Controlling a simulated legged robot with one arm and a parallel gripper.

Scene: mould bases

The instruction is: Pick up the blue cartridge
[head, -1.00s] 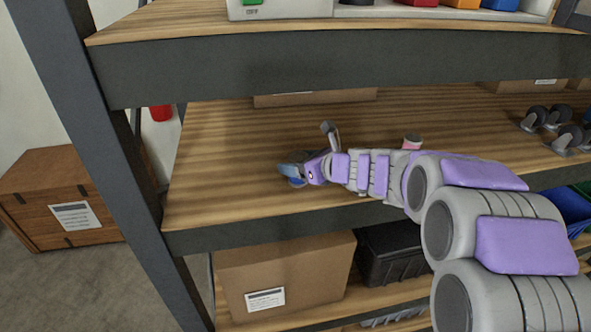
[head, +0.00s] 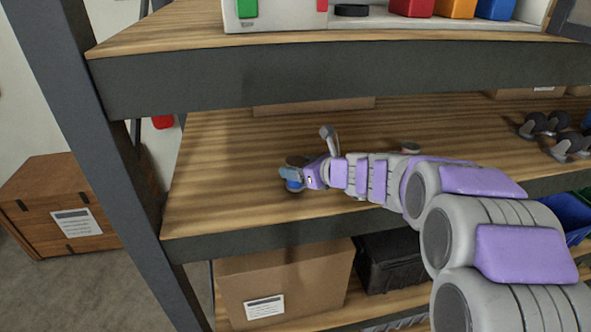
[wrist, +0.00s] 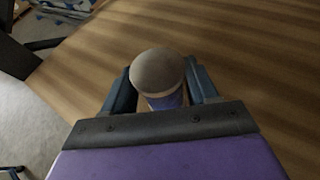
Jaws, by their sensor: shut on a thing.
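The blue cartridge (wrist: 165,85) sits between my fingers in the wrist view. Its rounded grey-tan end faces the camera, and a strip of its blue side shows below that end. In the head view its blue body (head: 294,185) shows at the end of my arm, over the left part of the middle shelf (head: 225,205). My gripper (head: 292,172) is shut on it, with one dark blue finger on each side in the wrist view (wrist: 162,88). I cannot tell whether the cartridge touches the shelf board.
A small round item (head: 410,148) stands behind my arm, mostly hidden. Dark casters (head: 545,125) are at the right and a flat cardboard box (head: 310,107) at the back. The upper shelf edge (head: 330,75) hangs above. A dark upright post (head: 110,150) bounds the left. Bare board surrounds my gripper.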

